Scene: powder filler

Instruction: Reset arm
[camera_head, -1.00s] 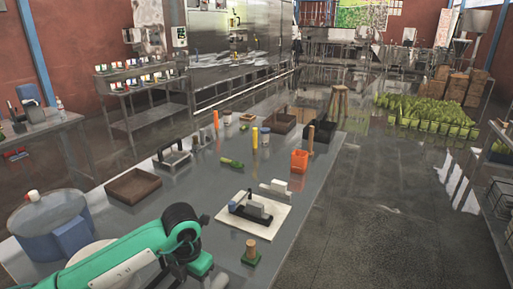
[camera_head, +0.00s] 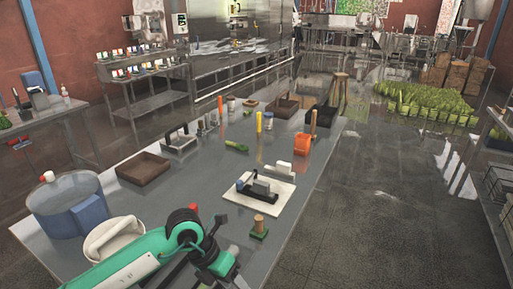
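One green arm of mine comes in from the lower left. Its black and green end (camera_head: 218,252) hangs over the front of the grey table (camera_head: 165,207). I cannot make out the fingertips there or whether they hold anything. A small red piece (camera_head: 193,209) shows just behind the arm's black joint; what it belongs to is hidden. My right arm and gripper are not in view.
Near the arm stand a blue-grey pot (camera_head: 68,205), a white round container (camera_head: 114,238) and a green-based wooden stamp (camera_head: 259,228). Farther back are a white board (camera_head: 262,205) with a device, a brown tray (camera_head: 144,168) and an orange container (camera_head: 303,143).

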